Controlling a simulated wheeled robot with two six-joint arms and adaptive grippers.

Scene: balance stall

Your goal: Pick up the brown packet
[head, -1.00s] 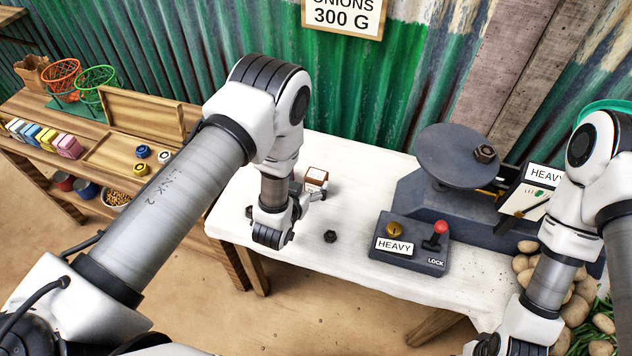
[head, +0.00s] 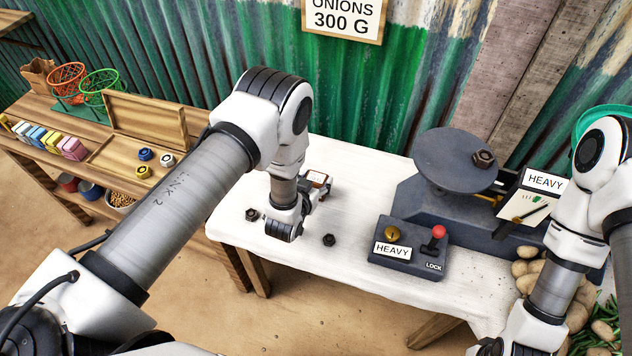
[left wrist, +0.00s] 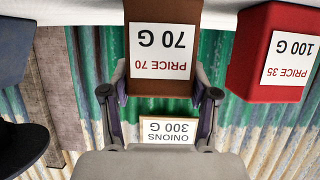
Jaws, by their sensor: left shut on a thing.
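The brown packet (left wrist: 150,85) fills the upper middle of the left wrist view, upside down there, with a white label reading "PRICE 70" and "70 G". My left gripper (left wrist: 160,94) has one finger on each side of it and is shut on it.
A red packet (left wrist: 262,80) labelled 100 G stands beside the brown one in the left wrist view. Dark nuts (head: 329,240) lie on the table. A scale (head: 455,160) and a control box (head: 410,245) stand right. A sign (head: 343,18) hangs behind.

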